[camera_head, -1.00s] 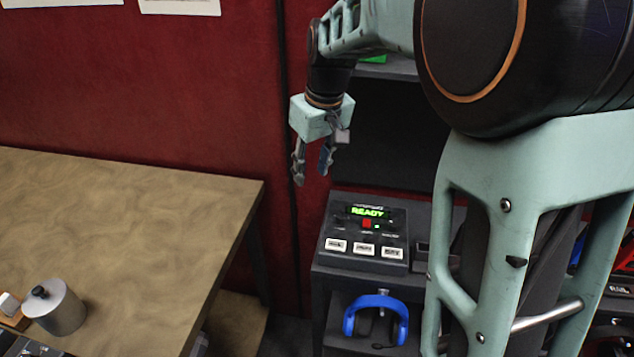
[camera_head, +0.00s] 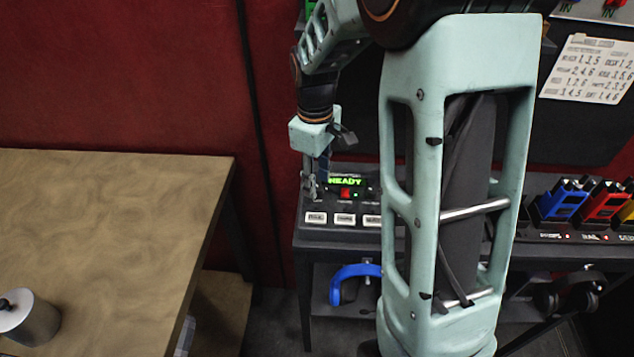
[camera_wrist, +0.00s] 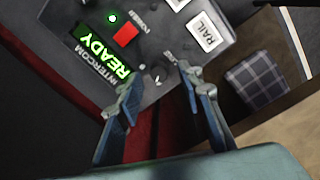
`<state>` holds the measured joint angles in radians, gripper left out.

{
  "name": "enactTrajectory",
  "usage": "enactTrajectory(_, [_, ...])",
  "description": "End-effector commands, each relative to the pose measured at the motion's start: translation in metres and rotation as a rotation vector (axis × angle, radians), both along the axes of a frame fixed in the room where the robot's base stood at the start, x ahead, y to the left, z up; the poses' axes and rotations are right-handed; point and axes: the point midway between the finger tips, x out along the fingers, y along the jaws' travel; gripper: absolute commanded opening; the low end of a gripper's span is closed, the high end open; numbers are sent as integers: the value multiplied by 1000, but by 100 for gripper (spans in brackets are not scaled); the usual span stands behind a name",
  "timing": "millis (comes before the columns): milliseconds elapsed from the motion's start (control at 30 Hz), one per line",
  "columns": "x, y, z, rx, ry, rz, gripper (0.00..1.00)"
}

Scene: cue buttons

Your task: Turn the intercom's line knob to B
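The intercom (camera_head: 372,205) is a dark sloped box with a green READY display (camera_head: 345,181) and several white buttons. It also shows, turned on its side, in the wrist view (camera_wrist: 170,45), with a RAIL button (camera_wrist: 202,32). A small dark round knob (camera_wrist: 158,73) with a pale mark shows near the end of the display. My gripper (camera_head: 312,188) points down over the intercom's left side. In the wrist view my gripper (camera_wrist: 157,86) is open, its fingers on either side of the knob; I cannot tell whether they touch it. The knob's setting letters are not readable.
A blue headset (camera_head: 345,275) hangs below the intercom's shelf. Blue, red and yellow devices (camera_head: 605,202) stand in a rack at the right. A wooden table (camera_head: 100,240) with a metal canister (camera_head: 28,318) is at the left. My arm hides the intercom's right part.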

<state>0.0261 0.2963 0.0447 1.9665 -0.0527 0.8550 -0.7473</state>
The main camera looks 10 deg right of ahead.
Motion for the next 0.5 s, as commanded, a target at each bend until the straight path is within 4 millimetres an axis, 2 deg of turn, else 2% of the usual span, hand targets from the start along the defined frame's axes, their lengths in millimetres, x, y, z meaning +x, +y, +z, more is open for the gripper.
enactTrajectory(133, [0,0,-12,-1,1,0,34])
enactTrajectory(433, [1,0,-15,0,-1,0,34])
enactTrajectory(500, [1,0,-15,0,-1,0,29])
